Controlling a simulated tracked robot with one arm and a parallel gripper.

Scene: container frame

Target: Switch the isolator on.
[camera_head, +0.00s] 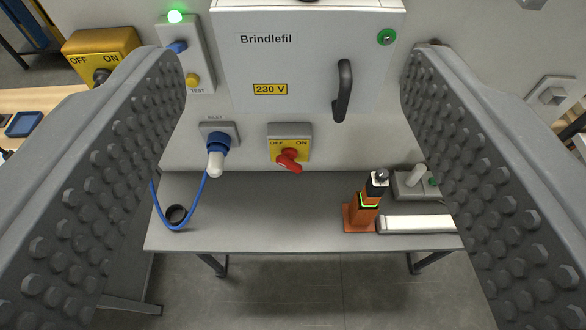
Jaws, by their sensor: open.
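The isolator (303,155) is a yellow plate with a grey top, on the wall below the cabinet. It is marked OFF at left and ON at right. Its red handle (290,161) sticks out below the labels, slanting to the lower right; I cannot tell which position it is set to. A second yellow box (101,47) marked OFF and ON, with a dark knob, stands at upper left, partly behind my left finger. My gripper (288,62) is open and empty, its two studded grey fingers spread wide. The isolator lies between them in the picture, apart from both.
The cabinet (313,70) has a dark handle (343,90). A blue plug (216,143) with a blue cable hangs left of the isolator. A grey bench (270,215) below carries an orange-black device (366,205) and a white bar (418,224). A green lamp (175,16) is lit.

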